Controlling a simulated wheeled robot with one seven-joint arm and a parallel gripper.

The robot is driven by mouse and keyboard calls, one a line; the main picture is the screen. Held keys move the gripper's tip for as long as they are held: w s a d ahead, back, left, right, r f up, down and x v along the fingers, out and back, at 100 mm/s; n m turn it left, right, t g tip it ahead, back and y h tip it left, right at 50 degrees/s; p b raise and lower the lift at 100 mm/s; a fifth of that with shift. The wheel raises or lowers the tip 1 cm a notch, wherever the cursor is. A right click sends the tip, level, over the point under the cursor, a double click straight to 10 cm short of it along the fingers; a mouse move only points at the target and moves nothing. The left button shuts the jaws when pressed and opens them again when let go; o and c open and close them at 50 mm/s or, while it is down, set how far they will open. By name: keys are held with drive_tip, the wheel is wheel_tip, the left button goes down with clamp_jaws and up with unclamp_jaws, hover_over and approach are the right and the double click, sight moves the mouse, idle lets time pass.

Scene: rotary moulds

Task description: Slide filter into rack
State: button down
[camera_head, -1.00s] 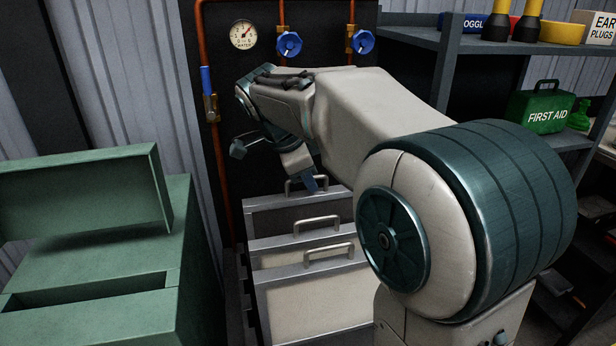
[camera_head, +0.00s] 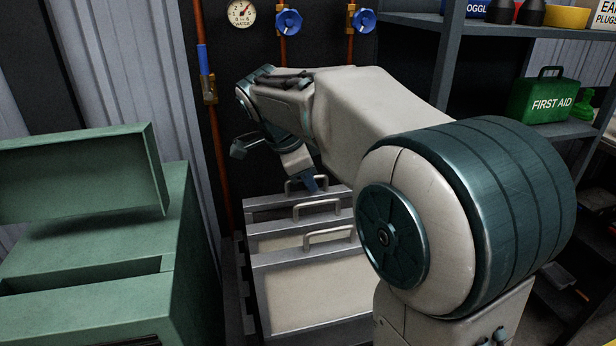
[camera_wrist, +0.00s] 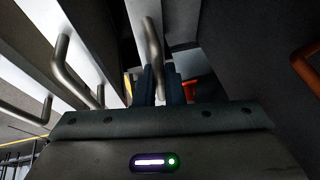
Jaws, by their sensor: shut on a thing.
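My gripper (camera_head: 310,184) is shut on the metal handle of the rearmost filter (camera_head: 268,216), a flat grey-framed panel. The wrist view shows this handle (camera_wrist: 153,48) between my two dark fingers (camera_wrist: 160,86). The held filter stands roughly upright behind two other framed filters. Its top edge is slightly above theirs in the head view, and its lower part is hidden behind them. The dark rack (camera_head: 244,300) shows only as a narrow strip at the filters' left side. The held filter's bottom edge and its slot are hidden.
The middle filter's handle (camera_head: 317,206) and front filter's handle (camera_head: 330,235) stand close before my gripper. A green cabinet (camera_head: 192,262) is at left. Pipes with blue valves (camera_head: 288,21) are behind. A shelf with a green first aid box (camera_head: 540,100) is at right.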

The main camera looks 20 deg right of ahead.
drive_tip(key=c, duration=1.5)
unclamp_jaws()
drive_tip(key=shift+f, duration=0.1)
drive_tip(key=shift+o, duration=0.2)
drive_tip(key=p+v, duration=0.3)
drive_tip(key=v, duration=1)
drive_tip(key=s+d+f+n+y+p, duration=0.2)
drive_tip(key=s+f+n+p, duration=0.1)
drive_tip(key=s+n+p, duration=0.4)
drive_tip(key=s+d+f+n+y+p, duration=0.2)
drive_tip(key=s+n+p, duration=0.6)
drive_tip(key=s+n, duration=0.3)
drive_tip(key=shift+d+f+t+y, duration=0.3)
drive_tip(key=shift+d+f, duration=0.05)
drive_tip(key=shift+f, duration=0.05)
